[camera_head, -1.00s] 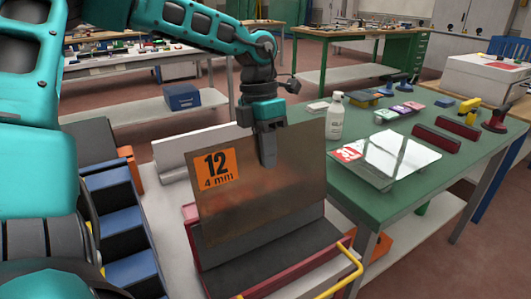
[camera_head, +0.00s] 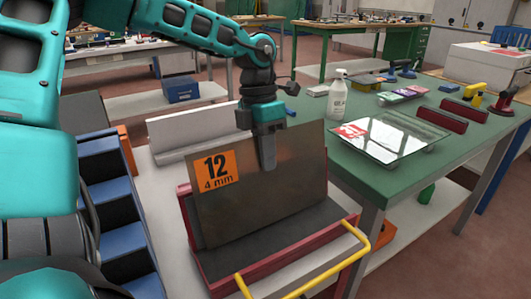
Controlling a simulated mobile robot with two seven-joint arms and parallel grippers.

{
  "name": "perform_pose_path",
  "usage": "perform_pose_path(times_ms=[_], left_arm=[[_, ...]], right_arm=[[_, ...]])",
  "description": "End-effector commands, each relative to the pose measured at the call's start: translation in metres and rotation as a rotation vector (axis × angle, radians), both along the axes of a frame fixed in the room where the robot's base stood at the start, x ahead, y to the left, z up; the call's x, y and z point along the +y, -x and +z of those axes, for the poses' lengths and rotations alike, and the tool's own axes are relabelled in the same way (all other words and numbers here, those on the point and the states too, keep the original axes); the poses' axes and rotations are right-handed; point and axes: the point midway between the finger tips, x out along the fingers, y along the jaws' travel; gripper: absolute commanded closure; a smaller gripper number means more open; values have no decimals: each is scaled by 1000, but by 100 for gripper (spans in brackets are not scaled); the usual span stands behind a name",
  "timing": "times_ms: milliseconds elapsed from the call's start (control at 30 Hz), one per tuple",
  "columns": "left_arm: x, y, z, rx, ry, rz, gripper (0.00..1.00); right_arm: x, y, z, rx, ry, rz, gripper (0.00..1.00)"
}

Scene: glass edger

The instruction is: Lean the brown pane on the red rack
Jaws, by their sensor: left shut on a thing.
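The brown pane (camera_head: 283,183) with an orange "12 4 mm" label stands nearly upright in the middle of the head view. My left gripper (camera_head: 267,160) is shut on its top edge from above. The red rack (camera_head: 192,222), with a dark padded base and a yellow handle, is directly below and around the pane. The pane's lower part is at the rack's dark back; I cannot tell whether its bottom edge touches the base. My right gripper is not in view.
A green table (camera_head: 375,185) at right bears a clear glass sheet (camera_head: 390,138), a white bottle (camera_head: 337,95) and dark red blocks (camera_head: 441,119). A white rack (camera_head: 190,133) stands behind the pane. Blue stepped bins (camera_head: 120,237) are at left.

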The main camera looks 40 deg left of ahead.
Motion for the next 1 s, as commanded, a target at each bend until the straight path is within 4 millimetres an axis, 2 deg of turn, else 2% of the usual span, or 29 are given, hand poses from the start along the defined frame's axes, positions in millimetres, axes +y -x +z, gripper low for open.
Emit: perform_pose_path(times_ms=[967,1000], left_arm=[[0,-1,-4,-3,0,0,100],[0,-1,-4,-3,0,0,88]], right_arm=[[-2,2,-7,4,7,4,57],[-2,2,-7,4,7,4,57]])
